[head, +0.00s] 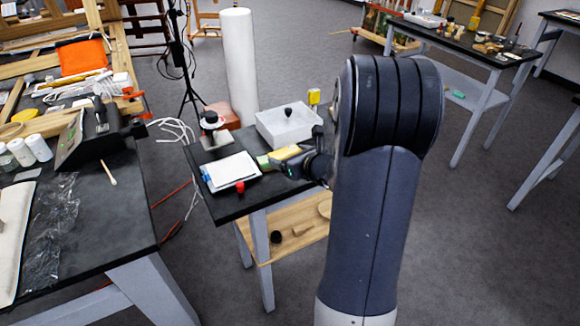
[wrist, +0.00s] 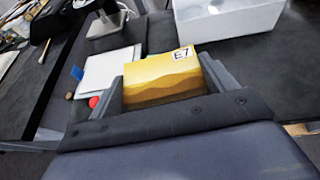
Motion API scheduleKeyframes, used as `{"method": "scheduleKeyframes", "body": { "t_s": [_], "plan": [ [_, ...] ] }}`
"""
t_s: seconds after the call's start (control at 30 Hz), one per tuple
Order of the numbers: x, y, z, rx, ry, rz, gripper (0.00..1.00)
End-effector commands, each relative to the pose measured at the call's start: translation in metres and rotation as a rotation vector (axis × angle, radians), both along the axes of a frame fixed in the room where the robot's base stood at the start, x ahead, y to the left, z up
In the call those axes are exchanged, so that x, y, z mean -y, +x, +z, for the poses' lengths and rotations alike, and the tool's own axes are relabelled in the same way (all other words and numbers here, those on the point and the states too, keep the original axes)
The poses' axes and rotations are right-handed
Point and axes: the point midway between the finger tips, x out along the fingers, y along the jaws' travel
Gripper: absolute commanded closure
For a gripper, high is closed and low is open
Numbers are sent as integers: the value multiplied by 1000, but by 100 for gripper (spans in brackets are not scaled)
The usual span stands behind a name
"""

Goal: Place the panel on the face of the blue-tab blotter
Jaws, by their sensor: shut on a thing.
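The panel (wrist: 160,80) is a golden piece with dark wavy bands and a white "E7" label. My gripper (wrist: 166,88) is shut on it, with a finger on each side. In the head view the panel (head: 286,153) shows as a yellow edge at my gripper (head: 280,164), just right of the blotter. The blue-tab blotter (head: 232,171) is a white pad lying flat on the small dark table, with a blue tab at its left edge. In the wrist view the blotter (wrist: 113,66) lies beyond and left of the panel, apart from it.
A red knob-like thing (head: 240,187) is at the blotter's front edge. A metal stand (head: 212,130) is behind the blotter. A white open tray (head: 288,125) stands at the back right. The cluttered bench (head: 110,215) is to the left.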

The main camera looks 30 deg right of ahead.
Motion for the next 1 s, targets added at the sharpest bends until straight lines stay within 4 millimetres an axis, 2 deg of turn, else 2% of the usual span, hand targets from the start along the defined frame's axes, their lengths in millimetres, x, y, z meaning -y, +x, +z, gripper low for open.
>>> {"method": "scheduleKeyframes", "body": {
  "t_s": [0.03,0.1,0.37,0.47,0.8,0.9,1.0],
  "plan": [
    [0,0,9,3,-1,1,43],
    [0,0,16,3,-2,2,43],
    [0,0,21,0,0,1,43],
    [-22,4,16,2,6,28,43],
    [-122,6,-6,4,8,140,43],
    [-140,3,-11,2,5,158,43],
    [-149,1,-14,0,2,168,43]
  ]
}}
